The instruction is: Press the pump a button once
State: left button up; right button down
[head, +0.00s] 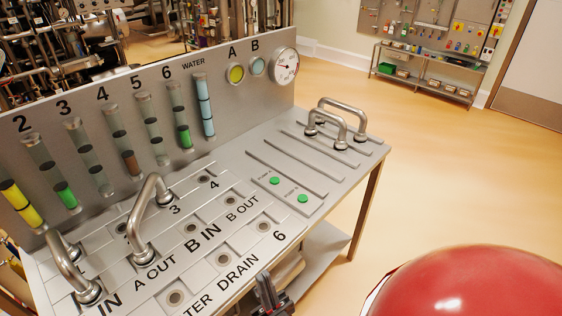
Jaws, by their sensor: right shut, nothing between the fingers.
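Two green round buttons sit on a strip at the right part of the metal console top. One button (274,181) is nearer the back panel and the other button (302,198) is nearer the front edge. Each has a small label beside it, too small to read surely, so I cannot tell which is pump A. My right gripper (268,288) is at the bottom of the view, by the console's front edge. It is shut and empty, apart from both buttons and closer to the camera. My left gripper is not in view.
Curved metal handles (150,215) stand on the left of the console, and two more (340,118) at its far right. The back panel (110,80) carries tubes of coloured powder, two round windows and a gauge (285,67). The space above the buttons is clear.

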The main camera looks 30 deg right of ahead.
aim_at(273, 180)
jog(key=l+u, duration=0.4)
jog(key=l, duration=1.55)
